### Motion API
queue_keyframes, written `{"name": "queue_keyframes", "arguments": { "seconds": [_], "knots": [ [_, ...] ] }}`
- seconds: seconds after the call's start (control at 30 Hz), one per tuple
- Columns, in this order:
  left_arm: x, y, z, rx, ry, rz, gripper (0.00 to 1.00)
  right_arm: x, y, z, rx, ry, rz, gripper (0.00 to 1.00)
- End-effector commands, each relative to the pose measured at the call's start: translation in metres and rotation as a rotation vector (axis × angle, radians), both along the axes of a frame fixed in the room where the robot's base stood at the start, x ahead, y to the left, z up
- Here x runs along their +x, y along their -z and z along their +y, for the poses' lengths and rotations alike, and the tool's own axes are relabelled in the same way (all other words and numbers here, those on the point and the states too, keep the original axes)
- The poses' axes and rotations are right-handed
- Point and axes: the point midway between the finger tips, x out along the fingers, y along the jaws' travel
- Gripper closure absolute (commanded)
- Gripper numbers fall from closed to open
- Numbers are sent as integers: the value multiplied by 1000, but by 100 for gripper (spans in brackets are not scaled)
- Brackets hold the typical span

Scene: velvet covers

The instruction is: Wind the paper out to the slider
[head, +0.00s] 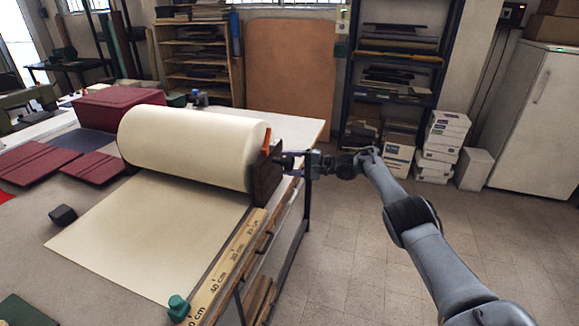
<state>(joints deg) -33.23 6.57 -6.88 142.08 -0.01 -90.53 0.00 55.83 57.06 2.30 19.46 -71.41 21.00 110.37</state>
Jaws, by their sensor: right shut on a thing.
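A thick cream paper roll (190,145) lies in a stand on the table, with a dark end block (266,182) and an orange piece at its right end. A wide paper sheet (150,235) runs from the roll toward the front, flat on the table. A teal slider (178,307) sits on the wooden ruler (228,268) along the table's right edge. The sheet's near right corner lies close beside the slider. My right gripper (290,160) is shut at the roll's right end, apparently on the crank handle, which it mostly hides. My left gripper is out of view.
A small dark block (63,214) lies left of the sheet. Dark red covers (95,168) and a red box (118,104) are at the back left. A dark green piece (22,312) is at the near left. Open floor lies right of the table.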

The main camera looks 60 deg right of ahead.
Motion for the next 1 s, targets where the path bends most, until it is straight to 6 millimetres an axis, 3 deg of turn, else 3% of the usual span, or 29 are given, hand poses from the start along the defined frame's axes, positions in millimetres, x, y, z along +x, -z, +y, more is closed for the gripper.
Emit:
{"name": "queue_keyframes", "arguments": {
  "seconds": [0.4,0.43,0.53,1.0],
  "knots": [
    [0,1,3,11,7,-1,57,-1,5,-2,3,6,14,95],
    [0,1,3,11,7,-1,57,-1,5,-2,3,7,14,36],
    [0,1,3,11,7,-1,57,0,5,-1,3,5,12,20],
    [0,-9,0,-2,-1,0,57,-9,-1,-4,5,3,8,18]
  ]
}}
